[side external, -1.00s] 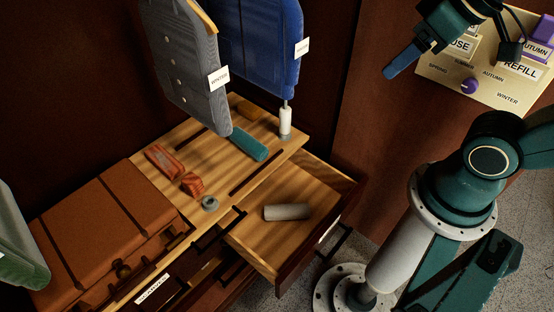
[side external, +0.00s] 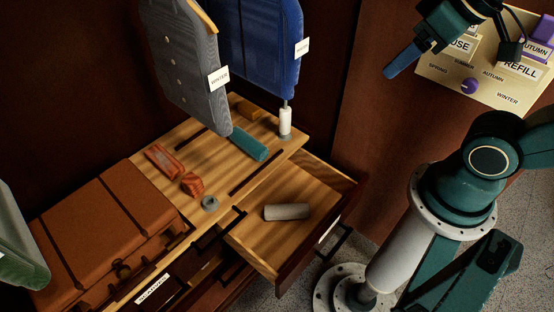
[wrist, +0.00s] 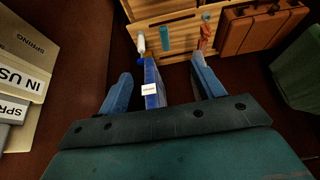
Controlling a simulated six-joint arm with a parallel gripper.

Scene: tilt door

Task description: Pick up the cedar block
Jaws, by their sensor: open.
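Two reddish wood-toned pieces lie on the dresser top in the side view, a longer one (side external: 164,160) and a short blocky one (side external: 193,184). The short one looks most like a cedar block, but I cannot be sure. One reddish piece (wrist: 204,37) also shows small in the wrist view, beyond my fingers. My gripper (side external: 392,72) is high at the upper right of the side view, well away from the dresser top. In the wrist view its two blue fingers are spread (wrist: 163,84), with nothing held between them.
A grey garment (side external: 182,60) and a blue garment (side external: 262,50) hang above the dresser. A teal roll (side external: 248,144), a white cylinder (side external: 285,121) and a brown suitcase (side external: 115,220) are on top. An open drawer (side external: 310,185) holds a grey cylinder (side external: 287,212).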

